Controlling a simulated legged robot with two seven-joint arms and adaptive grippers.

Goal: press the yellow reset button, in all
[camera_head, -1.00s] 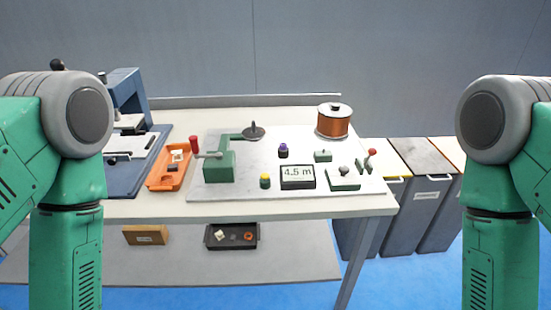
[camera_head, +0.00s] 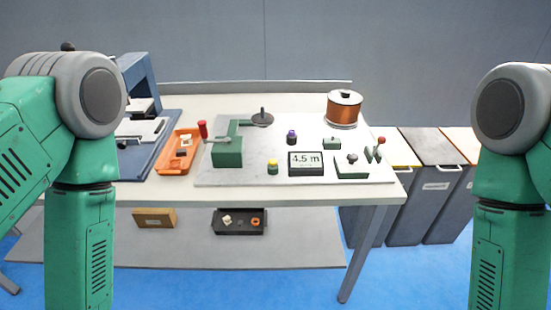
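The yellow button (camera_head: 272,166) tops a small dark green post near the front edge of the grey plate (camera_head: 222,181), left of the display. The display (camera_head: 305,161) reads "4.5 m". A green winder block (camera_head: 227,152) with a red-handled crank (camera_head: 203,130) stands left of the button. A purple-topped knob (camera_head: 291,137) stands behind the display. My two green arms hang at the left and right picture edges, well apart from the button. Both grippers are out of the picture.
A copper wire spool (camera_head: 344,107) stands at the back right of the table. An orange tray (camera_head: 171,169) lies left of the plate. A red-tipped lever (camera_head: 380,142) stands at right. Grey bins (camera_head: 434,180) stand right of the table. A black tray (camera_head: 238,230) is on the lower shelf.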

